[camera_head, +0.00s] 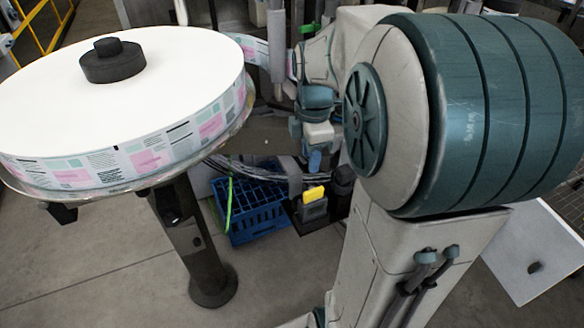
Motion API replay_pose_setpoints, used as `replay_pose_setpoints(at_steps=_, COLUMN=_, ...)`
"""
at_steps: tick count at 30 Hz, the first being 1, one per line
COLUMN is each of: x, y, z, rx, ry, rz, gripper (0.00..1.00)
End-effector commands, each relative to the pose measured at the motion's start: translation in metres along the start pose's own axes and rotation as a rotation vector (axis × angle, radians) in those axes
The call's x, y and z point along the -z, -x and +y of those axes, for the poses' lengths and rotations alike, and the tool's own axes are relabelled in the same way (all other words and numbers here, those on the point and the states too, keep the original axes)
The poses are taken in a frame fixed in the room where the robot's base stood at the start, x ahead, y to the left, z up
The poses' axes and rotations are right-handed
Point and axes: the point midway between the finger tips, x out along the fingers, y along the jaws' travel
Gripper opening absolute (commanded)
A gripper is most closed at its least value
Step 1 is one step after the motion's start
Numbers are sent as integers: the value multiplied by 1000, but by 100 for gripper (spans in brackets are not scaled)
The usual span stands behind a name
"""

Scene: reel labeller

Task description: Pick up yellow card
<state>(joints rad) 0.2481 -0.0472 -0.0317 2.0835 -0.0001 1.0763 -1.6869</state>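The yellow card (314,193) is small in the picture and sits upright in the top of a grey holder (313,209). Only its upper part shows. The holder stands on a dark ledge near the middle of the view, low behind my arm. My gripper (315,160) appears above the card, at the end of the teal and pale wrist. It looks apart from the card, with a small gap in the picture. Its fingers are too small and partly hidden to tell whether they are open or shut.
A large white label reel (180,75) on a dark post (188,240) fills the left. A blue crate (255,210) with cables is on the floor left of the holder. A dark cylinder (343,182) stands just right of it. The lower left floor is clear.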

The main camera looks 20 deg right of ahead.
Motion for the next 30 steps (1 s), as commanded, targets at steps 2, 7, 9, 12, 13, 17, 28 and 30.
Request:
replay_pose_setpoints(at_steps=2, x=-7, y=-2, z=7, rx=15, ry=81, rz=1, gripper=37)
replay_pose_setpoints(at_steps=7, x=-14, y=-5, z=14, rx=28, ry=184, rz=5, gripper=37)
replay_pose_setpoints(at_steps=9, x=-15, y=-11, z=14, rx=32, ry=196, rz=6, gripper=37)
replay_pose_setpoints(at_steps=12, x=-15, y=-28, z=13, rx=35, ry=200, rz=7, gripper=37)
replay_pose_setpoints(at_steps=13, x=-15, y=-34, z=13, rx=34, ry=200, rz=6, gripper=37)
replay_pose_setpoints(at_steps=17, x=-15, y=-60, z=12, rx=35, ry=199, rz=6, gripper=37)
replay_pose_setpoints(at_steps=28, x=-16, y=-96, z=12, rx=31, ry=198, rz=6, gripper=37)
replay_pose_setpoints(at_steps=30, x=-17, y=-105, z=12, rx=34, ry=197, rz=6, gripper=37)
